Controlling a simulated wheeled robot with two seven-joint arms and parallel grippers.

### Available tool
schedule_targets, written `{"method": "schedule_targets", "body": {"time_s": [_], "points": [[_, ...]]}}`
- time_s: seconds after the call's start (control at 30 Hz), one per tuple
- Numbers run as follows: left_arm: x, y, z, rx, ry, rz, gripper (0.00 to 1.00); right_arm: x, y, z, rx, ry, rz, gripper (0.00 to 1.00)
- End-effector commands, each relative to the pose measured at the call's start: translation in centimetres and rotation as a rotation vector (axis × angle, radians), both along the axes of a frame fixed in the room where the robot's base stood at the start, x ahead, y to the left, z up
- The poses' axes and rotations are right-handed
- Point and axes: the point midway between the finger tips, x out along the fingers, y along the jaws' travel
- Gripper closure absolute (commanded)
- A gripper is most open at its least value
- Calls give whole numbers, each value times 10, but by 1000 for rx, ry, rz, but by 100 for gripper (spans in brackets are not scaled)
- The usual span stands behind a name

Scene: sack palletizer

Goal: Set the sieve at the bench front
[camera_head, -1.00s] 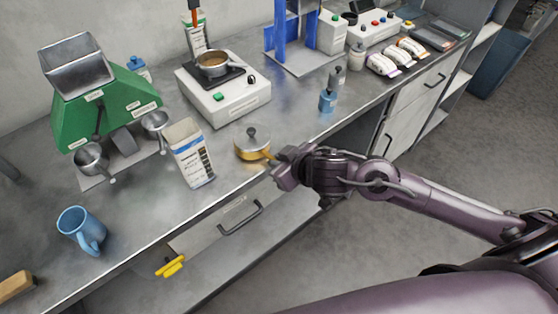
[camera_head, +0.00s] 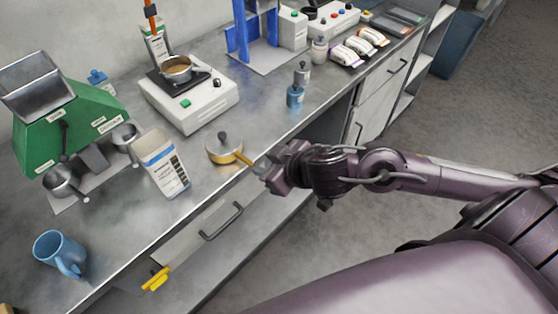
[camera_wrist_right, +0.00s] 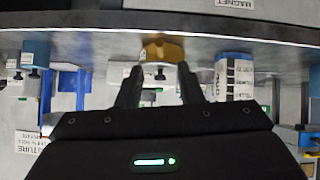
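A round brass vessel with a grey knobbed top (camera_head: 223,148) stands on the bench (camera_head: 205,200) close to its front edge; I take it for the sieve. A thin yellow handle points from it toward my right gripper (camera_head: 258,168). My right gripper is just off the bench front, a little apart from the vessel. In the right wrist view the two fingers (camera_wrist_right: 160,88) are spread with nothing between them. The brass vessel (camera_wrist_right: 162,50) shows beyond the fingertips. My left gripper is not in view.
A white carton (camera_head: 163,165) stands left of the vessel. Behind are a hotplate (camera_head: 190,100) with a pan (camera_head: 177,68) and a green machine (camera_head: 70,125). A blue mug (camera_head: 60,252) is at left, small bottles (camera_head: 295,95) at right. A drawer handle (camera_head: 222,222) sits below.

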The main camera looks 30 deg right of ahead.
Motion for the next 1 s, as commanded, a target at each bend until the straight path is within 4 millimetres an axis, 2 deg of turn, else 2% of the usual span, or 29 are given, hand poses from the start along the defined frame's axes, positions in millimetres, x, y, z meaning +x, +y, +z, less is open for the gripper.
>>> {"method": "schedule_targets", "body": {"time_s": [0.13, 0.2, 0.4, 0.6, 0.87, 0.97, 1.0], "points": [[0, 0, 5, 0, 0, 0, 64, -21, -6, 16, -6, 4, 6, 66], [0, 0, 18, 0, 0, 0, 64, -26, -10, 23, -3, 8, 0, 66], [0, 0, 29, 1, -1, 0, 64, -36, -13, 32, 1, 5, 0, 66], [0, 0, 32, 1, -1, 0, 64, -39, -14, 33, 2, 2, -1, 66], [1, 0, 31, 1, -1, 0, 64, -34, -19, 29, -1, -1, -12, 66], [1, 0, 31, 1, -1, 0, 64, -14, -41, 11, -16, -6, -58, 66], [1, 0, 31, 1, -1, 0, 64, -2, -56, -2, -26, -5, -88, 66]]}}
